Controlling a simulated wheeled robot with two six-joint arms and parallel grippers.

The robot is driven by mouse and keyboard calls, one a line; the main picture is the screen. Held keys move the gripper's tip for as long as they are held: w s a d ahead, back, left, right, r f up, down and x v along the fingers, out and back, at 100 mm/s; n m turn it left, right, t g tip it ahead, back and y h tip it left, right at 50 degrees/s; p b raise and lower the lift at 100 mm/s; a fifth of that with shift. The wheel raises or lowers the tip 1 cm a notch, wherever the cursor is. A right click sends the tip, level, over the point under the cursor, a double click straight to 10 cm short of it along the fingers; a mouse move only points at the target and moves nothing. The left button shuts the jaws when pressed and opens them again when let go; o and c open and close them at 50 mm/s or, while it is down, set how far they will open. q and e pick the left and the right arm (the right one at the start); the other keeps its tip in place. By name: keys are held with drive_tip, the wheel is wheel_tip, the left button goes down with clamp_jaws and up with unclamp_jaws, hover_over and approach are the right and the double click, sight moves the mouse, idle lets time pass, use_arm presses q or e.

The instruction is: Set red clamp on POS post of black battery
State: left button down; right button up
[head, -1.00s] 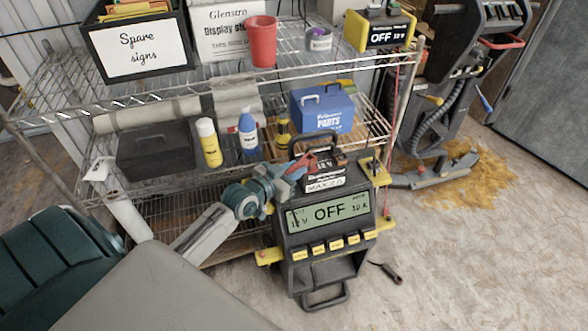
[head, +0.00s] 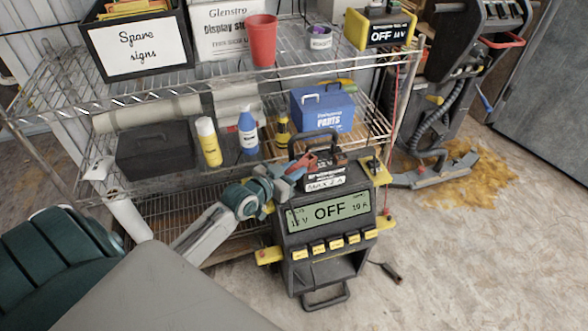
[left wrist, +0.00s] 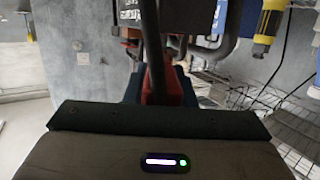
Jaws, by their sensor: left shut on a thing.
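The black battery (head: 326,178) sits on top of the battery charger, with a white "MAX 2 A" label on its front. My left gripper (head: 292,175) is at the battery's upper left and is shut on the red clamp (head: 302,165). The clamp lies at the battery's top left corner; I cannot tell whether its jaws are around a post or only beside one. In the left wrist view the red clamp (left wrist: 170,88) shows just beyond my gripper, partly behind a dark bar. The POS post cannot be made out. My right gripper is not in view.
A wire shelf (head: 150,95) with bottles and a blue parts box (head: 322,108) stands behind. A dark cable end (head: 388,272) lies on the floor, right. The floor on the right is mostly clear.

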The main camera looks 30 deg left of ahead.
use_arm(q)
drive_tip(key=shift+f+b, duration=1.05)
drive_tip(key=shift+f, duration=0.15)
drive_tip(key=c, duration=1.1)
unclamp_jaws()
drive_tip(key=shift+c, duration=0.2)
drive_tip(key=p+v, duration=0.5)
drive_tip(key=v, duration=0.6)
drive_tip(key=shift+p, duration=0.3)
drive_tip(key=shift+r, duration=0.1)
drive_tip(key=shift+w, duration=0.1)
